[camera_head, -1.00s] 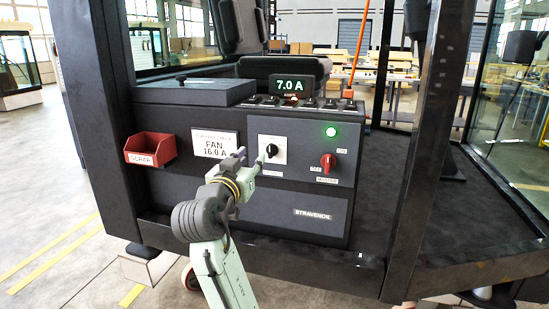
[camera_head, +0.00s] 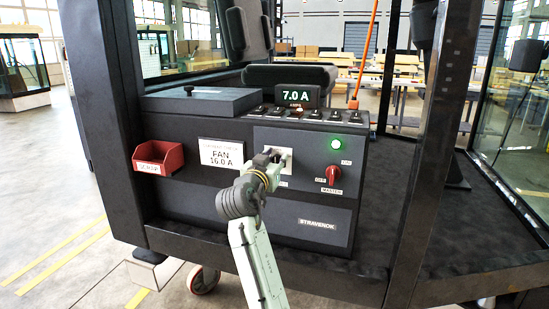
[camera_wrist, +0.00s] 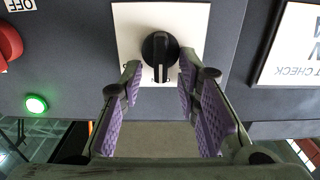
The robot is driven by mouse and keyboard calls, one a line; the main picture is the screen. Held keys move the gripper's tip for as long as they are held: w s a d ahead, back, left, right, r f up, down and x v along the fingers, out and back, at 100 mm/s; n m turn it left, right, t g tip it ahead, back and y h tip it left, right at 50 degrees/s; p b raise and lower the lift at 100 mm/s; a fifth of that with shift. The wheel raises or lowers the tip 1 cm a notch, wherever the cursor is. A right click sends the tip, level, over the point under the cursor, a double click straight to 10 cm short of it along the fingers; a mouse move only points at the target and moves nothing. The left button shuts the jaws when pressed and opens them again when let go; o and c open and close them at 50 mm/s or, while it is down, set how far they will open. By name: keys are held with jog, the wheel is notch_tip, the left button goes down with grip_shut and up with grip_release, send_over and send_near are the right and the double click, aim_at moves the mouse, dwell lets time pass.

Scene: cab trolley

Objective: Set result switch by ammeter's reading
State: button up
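The result switch is a black knob (camera_wrist: 160,55) on a white plate (camera_wrist: 128,22), seen upside down in the wrist view. A white mark on the knob points down in that picture. My gripper (camera_wrist: 160,82) is open and empty, its purple-padded fingers spread to either side just short of the knob. In the head view my gripper (camera_head: 272,155) hides most of the switch and its plate (camera_head: 285,155). The ammeter (camera_head: 297,96) shows 7.0 A in green. A white card (camera_head: 221,154) reads FAN 16.0 A.
A red master switch (camera_head: 333,175) and a lit green lamp (camera_head: 336,144) sit right of the result switch. A red SCRAP bin (camera_head: 158,158) hangs at the left. A row of small black switches (camera_head: 314,114) lines the console top. A dark cab post (camera_head: 430,150) stands right.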

grip_shut()
dwell(0.3)
dwell(0.5)
jog(key=shift+w+a+f+n+p, duration=0.2)
jog(key=shift+n+p, duration=0.5)
jog(key=shift+n, duration=1.3)
jog(key=shift+s+a+f+n+p, duration=0.1)
jog(key=shift+a+n+p, duration=0.45)
jog(key=shift+n, duration=1.45)
jog(key=shift+w+a+f+n+p, duration=0.15)
jog(key=shift+n+p, duration=0.7)
jog(key=shift+n, duration=1.15)
jog(key=shift+d, duration=0.1)
grip_release()
